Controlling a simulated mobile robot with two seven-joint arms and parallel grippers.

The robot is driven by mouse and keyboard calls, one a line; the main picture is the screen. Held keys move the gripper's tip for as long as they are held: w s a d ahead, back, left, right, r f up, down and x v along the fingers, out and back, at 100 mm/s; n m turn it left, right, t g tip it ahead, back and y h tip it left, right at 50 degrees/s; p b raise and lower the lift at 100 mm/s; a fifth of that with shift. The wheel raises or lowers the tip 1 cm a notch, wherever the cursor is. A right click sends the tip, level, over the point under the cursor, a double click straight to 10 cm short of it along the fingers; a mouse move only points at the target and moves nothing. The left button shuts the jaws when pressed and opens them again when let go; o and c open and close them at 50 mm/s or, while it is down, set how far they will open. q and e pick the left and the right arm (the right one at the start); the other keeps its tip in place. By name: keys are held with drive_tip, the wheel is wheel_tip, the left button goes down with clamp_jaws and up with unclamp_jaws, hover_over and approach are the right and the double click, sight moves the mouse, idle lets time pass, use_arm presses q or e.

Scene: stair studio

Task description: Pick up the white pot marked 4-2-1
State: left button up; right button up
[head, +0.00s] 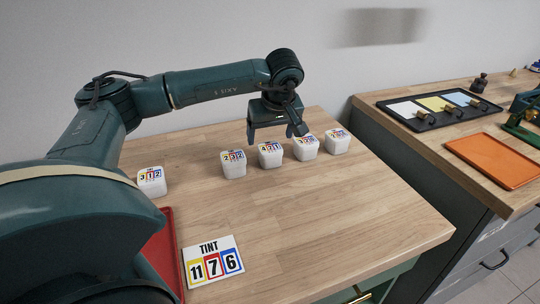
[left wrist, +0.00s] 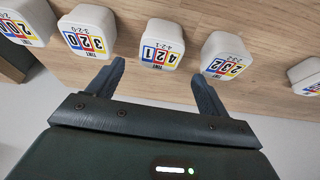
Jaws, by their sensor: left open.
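The white pot marked 4-2-1 (head: 270,155) stands upright on the wooden table, in a row with other white pots. In the left wrist view this pot (left wrist: 162,45) sits just beyond the fingertips, roughly centred between them. My left gripper (head: 277,138) is open and empty, above and slightly behind the pot, its fingers not visibly touching it. The open fingers also show in the left wrist view (left wrist: 158,72). My right gripper is not in view.
Similar pots flank it closely: 2-3-2 (head: 233,165) and 3-2-0 (head: 306,149), with another pot (head: 337,142) further right. Pot 3-1-2 (head: 152,183) stands left. A TINT 11-7-6 card (head: 212,262) lies in front. The right counter holds an orange tray (head: 495,160).

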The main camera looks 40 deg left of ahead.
sight(270, 147)
use_arm(q)
drive_tip(key=x, duration=0.5)
drive_tip(key=shift+s+d+f, duration=0.1)
drive_tip(key=shift+d+f, duration=0.2)
drive_tip(key=shift+f, duration=0.2)
drive_tip(key=c, duration=1.1)
drive_tip(key=shift+r, duration=0.1)
